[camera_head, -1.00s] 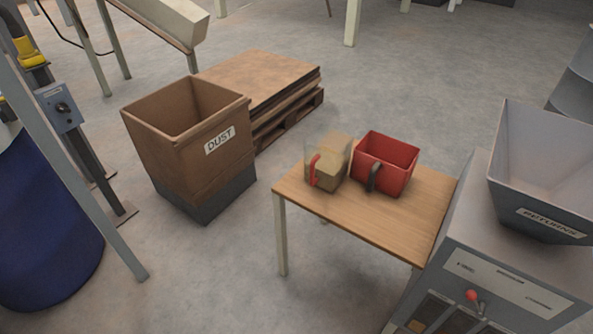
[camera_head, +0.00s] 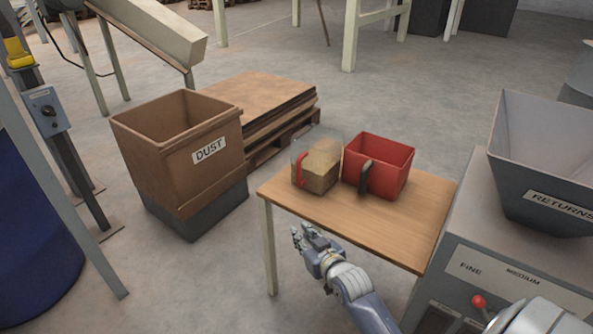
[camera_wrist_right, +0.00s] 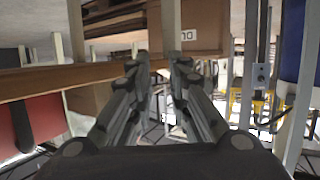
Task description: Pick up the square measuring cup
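A red box-shaped cup (camera_head: 380,165) with square corners and a dark handle stands upright on the wooden table (camera_head: 400,225). To its left stands a clear cup (camera_head: 318,172) with a red handle and tan contents; its exact outline is hard to tell. My right gripper (camera_head: 302,231) is in front of the table's near-left edge, apart from both cups. In the right wrist view its two fingers (camera_wrist_right: 160,66) are spread with nothing between them. The red cup shows partly at the left of that view (camera_wrist_right: 52,112). My left gripper is not in view.
A brown bin marked DUST (camera_head: 175,150) stands left of the table, with stacked boards on a pallet (camera_head: 262,100) behind it. A grey machine with a RETURNS hopper (camera_head: 540,160) stands close to the table's right end. Bare table top lies in front of the cups.

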